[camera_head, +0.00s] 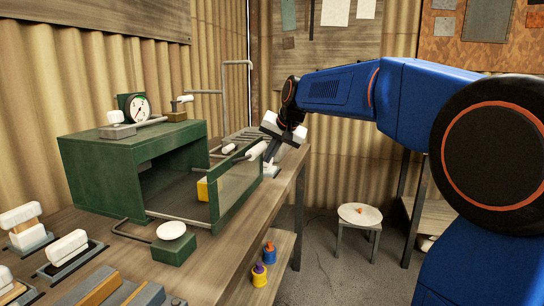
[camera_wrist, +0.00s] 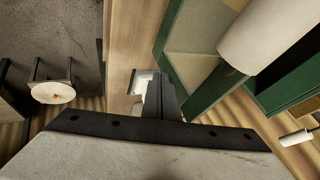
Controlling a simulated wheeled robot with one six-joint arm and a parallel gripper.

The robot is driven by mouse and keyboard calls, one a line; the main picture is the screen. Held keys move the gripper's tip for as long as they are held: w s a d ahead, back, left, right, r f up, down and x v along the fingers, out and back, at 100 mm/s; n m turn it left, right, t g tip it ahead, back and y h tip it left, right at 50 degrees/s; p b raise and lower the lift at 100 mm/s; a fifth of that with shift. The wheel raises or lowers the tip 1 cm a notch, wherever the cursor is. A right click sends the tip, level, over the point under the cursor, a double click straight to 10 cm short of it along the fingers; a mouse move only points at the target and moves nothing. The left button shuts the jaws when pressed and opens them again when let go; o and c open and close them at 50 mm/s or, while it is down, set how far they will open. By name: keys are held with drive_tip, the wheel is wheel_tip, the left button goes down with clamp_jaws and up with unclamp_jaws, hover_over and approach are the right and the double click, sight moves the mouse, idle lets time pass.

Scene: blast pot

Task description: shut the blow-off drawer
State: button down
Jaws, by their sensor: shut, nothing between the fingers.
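The blow-off drawer (camera_head: 237,183) stands pulled out to the right of its green housing (camera_head: 98,170), leaving a gap between the housing and the green drawer front. A white handle (camera_head: 257,150) sticks out of the front's outer side. In the wrist view the handle (camera_wrist: 268,35) is large at the upper right, beside the green front (camera_wrist: 185,60). My gripper (camera_head: 272,154) is shut and empty, pointing down on the outer side of the drawer, close to the handle. Its fingers also show in the wrist view (camera_wrist: 160,92), left of the handle and apart from it in the picture.
A yellow block (camera_head: 203,189) sits inside the drawer. A gauge (camera_head: 138,107) and valve fittings are on the housing. A white knob on a green block (camera_head: 174,243) stands in front. Switches (camera_head: 66,246) line the bench's near left. A stool (camera_head: 359,216) stands on the floor.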

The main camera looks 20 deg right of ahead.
drive_tip(key=shift+a, duration=0.1)
drive_tip(key=w+a, duration=0.3)
drive_tip(key=a, duration=0.2)
drive_tip(key=w+a, duration=0.4)
drive_tip(key=a, duration=0.1)
drive_tip(key=w+a, duration=0.4)
drive_tip(key=a, duration=0.1)
drive_tip(key=shift+w+a, duration=0.25)
drive_tip(key=shift+a, duration=0.05)
drive_tip(key=shift+d, duration=0.1)
